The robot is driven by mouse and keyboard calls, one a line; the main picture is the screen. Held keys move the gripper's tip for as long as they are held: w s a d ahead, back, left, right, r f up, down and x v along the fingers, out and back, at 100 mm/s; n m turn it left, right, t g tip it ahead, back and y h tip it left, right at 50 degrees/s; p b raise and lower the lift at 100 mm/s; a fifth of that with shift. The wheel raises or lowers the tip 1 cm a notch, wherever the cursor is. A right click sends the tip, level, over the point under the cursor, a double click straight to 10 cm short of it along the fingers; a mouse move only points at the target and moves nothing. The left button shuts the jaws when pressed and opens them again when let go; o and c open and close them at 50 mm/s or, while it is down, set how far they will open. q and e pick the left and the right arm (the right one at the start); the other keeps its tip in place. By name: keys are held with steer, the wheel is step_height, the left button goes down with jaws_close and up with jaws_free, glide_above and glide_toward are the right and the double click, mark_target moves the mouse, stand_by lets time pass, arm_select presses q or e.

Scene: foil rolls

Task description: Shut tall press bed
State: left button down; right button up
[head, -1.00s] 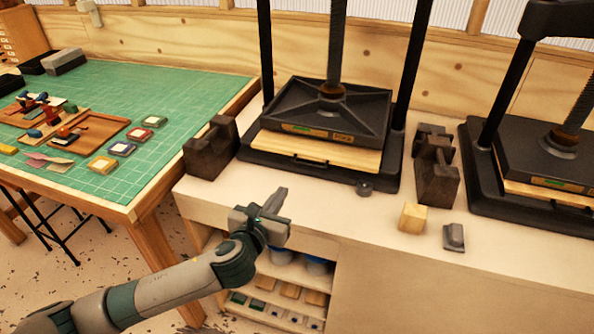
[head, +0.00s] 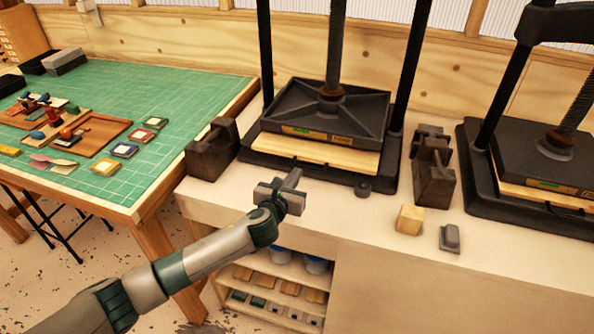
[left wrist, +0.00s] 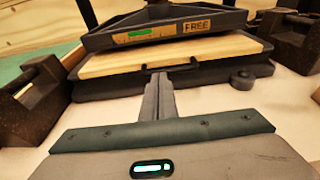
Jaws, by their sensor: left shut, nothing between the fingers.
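The tall press (head: 331,110) stands on the bench, with a dark platen above a pale wooden bed (head: 318,153). The bed sticks out at the front beyond the platen and has a dark bar handle on its front edge. In the left wrist view the bed (left wrist: 165,62) lies straight ahead, under a label reading FREE. My left gripper (head: 292,178) is shut and empty, just in front of the handle; its fingertips (left wrist: 158,82) point at the handle, and I cannot tell whether they touch. My right gripper is not in view.
Dark weights (head: 212,150) (head: 433,172) stand on both sides of the press. A small dark knob (head: 362,189), a wooden block (head: 409,219) and a grey block (head: 449,238) lie on the bench front. A second press (head: 540,165) is at right. A green-matted table (head: 170,92) is at left.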

mark_target(304, 157)
arm_select(q)
steer(key=shift+x, duration=0.95)
steer(key=x, duration=0.2)
steer(key=r+b+x, duration=0.1)
steer(key=x, duration=0.1)
steer(key=shift+w+f, duration=0.15)
steer(key=shift+r, duration=0.35)
